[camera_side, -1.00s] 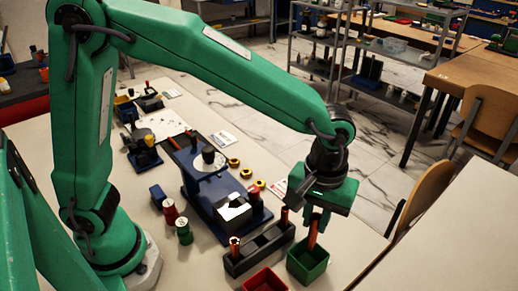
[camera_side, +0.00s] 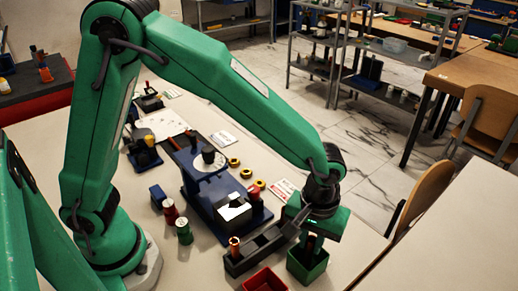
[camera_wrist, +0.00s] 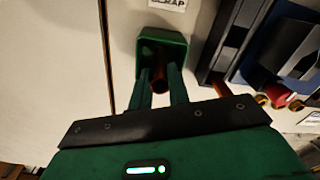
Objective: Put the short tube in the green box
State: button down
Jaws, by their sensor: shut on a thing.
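A copper-coloured tube (camera_side: 311,242) is held upright between the fingers of my gripper (camera_side: 309,238). The green box (camera_side: 308,272) stands directly below, and the tube's lower part is inside its opening. In the wrist view, the tube (camera_wrist: 159,82) sits between the two green fingers of my gripper (camera_wrist: 160,77), which reach to the box. The green box (camera_wrist: 180,41) opens around the tube there. Whether the tube touches the box floor is hidden.
A dark rack (camera_side: 237,265) stands just left of the green box, with another copper tube (camera_side: 234,243) in its near end. A red box (camera_side: 265,281) is at the front. A blue-based fixture (camera_side: 222,226) stands behind the rack. Bare table lies right of the green box.

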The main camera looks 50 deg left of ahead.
jog(key=shift+f, duration=0.4)
jog(key=shift+f, duration=0.15)
jog(key=c, duration=1.3)
grip_release()
jog(key=shift+c, duration=0.2)
notch_tip(320, 180, up, 12)
jog(key=shift+r, duration=0.2)
